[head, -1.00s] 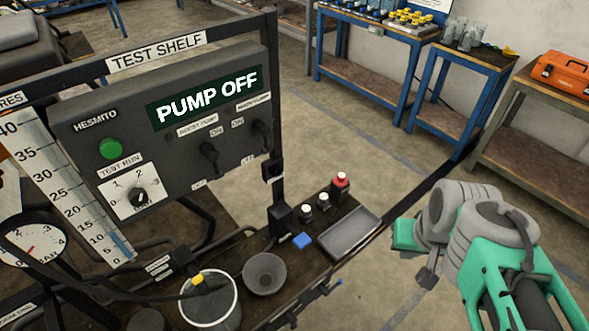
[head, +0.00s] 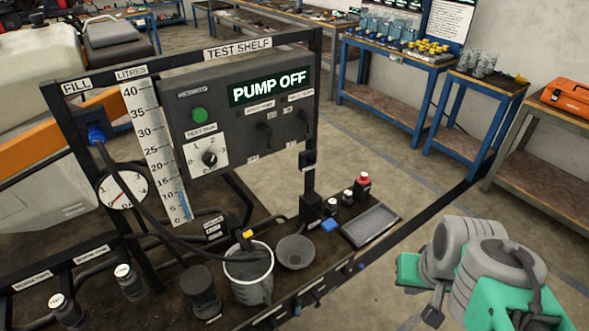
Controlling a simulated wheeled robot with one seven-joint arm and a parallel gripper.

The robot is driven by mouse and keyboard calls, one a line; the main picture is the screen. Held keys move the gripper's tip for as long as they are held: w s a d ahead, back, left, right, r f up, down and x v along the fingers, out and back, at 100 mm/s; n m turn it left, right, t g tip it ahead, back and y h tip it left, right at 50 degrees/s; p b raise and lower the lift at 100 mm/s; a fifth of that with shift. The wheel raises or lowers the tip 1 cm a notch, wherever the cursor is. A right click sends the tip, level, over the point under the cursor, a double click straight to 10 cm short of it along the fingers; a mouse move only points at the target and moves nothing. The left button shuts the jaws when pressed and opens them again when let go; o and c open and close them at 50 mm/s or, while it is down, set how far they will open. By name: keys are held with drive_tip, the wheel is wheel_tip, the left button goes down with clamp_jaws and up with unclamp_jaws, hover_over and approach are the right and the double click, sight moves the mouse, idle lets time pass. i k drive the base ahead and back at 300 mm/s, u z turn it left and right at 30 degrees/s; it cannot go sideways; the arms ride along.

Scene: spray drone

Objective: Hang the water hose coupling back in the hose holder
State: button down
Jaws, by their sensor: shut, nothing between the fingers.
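A blue coupling (head: 97,133) sits at the dark fitting under the FILL label at the left of the test shelf. A black hose (head: 158,222) runs from it down past the gauge toward the white-rimmed bucket (head: 248,284). A yellow-marked dark fitting (head: 246,236) is at the bucket's rim. A blue piece (head: 330,224) lies on the bench. I cannot tell which of these is the water hose coupling, or which part is the holder. My gripper (head: 432,316) is at lower right, small and partly hidden by my arm, shut and empty, apart from the shelf.
The test shelf panel (head: 243,112) reads PUMP OFF. A funnel (head: 295,252), small bottles, one with a red cap (head: 363,183), and a grey tray (head: 369,224) stand on the bench. Blue-framed tables (head: 395,52) line the back. The floor between is clear.

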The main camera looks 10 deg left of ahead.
sight(97, 134)
drive_tip(key=u, duration=0.65)
drive_tip(key=i, duration=1)
drive_tip(key=z, duration=0.1)
drive_tip(key=k, duration=0.95)
drive_tip(key=z, duration=0.95)
drive_tip(key=i, duration=0.85)
drive_tip(key=u, duration=3.05)
drive_tip(key=i, duration=0.45)
drive_tip(key=u, duration=0.05)
